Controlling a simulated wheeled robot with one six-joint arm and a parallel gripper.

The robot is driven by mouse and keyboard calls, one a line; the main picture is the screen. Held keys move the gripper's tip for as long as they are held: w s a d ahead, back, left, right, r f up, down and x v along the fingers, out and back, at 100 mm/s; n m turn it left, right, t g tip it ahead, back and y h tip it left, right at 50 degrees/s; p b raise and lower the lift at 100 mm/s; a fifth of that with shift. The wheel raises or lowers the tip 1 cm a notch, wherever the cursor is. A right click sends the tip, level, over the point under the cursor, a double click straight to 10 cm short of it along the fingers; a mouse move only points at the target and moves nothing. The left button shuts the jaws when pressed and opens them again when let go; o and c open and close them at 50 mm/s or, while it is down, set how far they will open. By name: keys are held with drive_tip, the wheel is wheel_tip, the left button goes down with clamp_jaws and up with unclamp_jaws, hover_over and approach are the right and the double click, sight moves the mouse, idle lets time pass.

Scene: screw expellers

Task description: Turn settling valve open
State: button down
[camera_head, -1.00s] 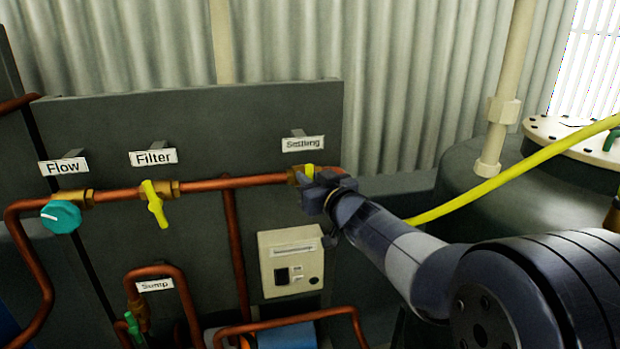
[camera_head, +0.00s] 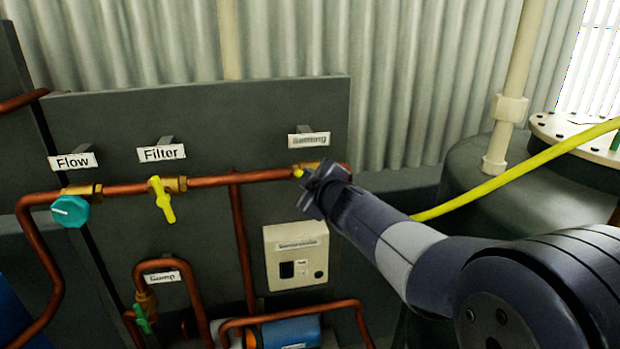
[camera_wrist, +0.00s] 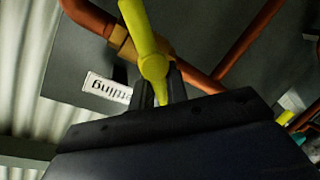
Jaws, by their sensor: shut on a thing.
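The settling valve sits on the copper pipe under the "Settling" label (camera_head: 309,139). Only a small part of its yellow handle (camera_head: 299,173) shows in the head view, at the left of my gripper (camera_head: 313,190). In the wrist view the yellow handle (camera_wrist: 152,64) runs from the top edge down between my gripper's two fingers (camera_wrist: 156,85). My gripper is shut on the handle's lower part. The brass fitting (camera_wrist: 122,42) is beside the handle. My gripper hides most of the valve in the head view.
A yellow filter valve (camera_head: 162,198) and a teal flow knob (camera_head: 70,210) are on the same pipe to the left. A cream control box (camera_head: 296,257) is on the panel below my gripper. A yellow hose (camera_head: 510,175) passes behind my arm.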

drive_tip(key=n, duration=0.1)
drive_tip(key=n+h+b, duration=0.1)
drive_tip(key=f+n+b, duration=0.1)
drive_tip(key=shift+a+n+h, duration=0.25)
drive_tip(key=shift+n+h, duration=0.05)
drive_tip(key=shift+n, duration=0.1)
drive_tip(key=shift+f+n+h+b, duration=0.15)
drive_tip(key=shift+n+h+b, duration=0.15)
drive_tip(key=shift+n+b, duration=0.3)
drive_tip(key=shift+f+n+h+b, duration=0.1)
drive_tip(key=shift+n+h+b, duration=0.25)
drive_tip(key=shift+n, duration=0.25)
drive_tip(key=c, duration=1.5)
unclamp_jaws()
drive_tip(key=shift+s, duration=0.15)
drive_tip(key=p+v, duration=0.1)
drive_tip(key=v, duration=0.9)
drive_tip(key=shift+s+d, duration=0.1)
drive_tip(key=shift+s, duration=0.2)
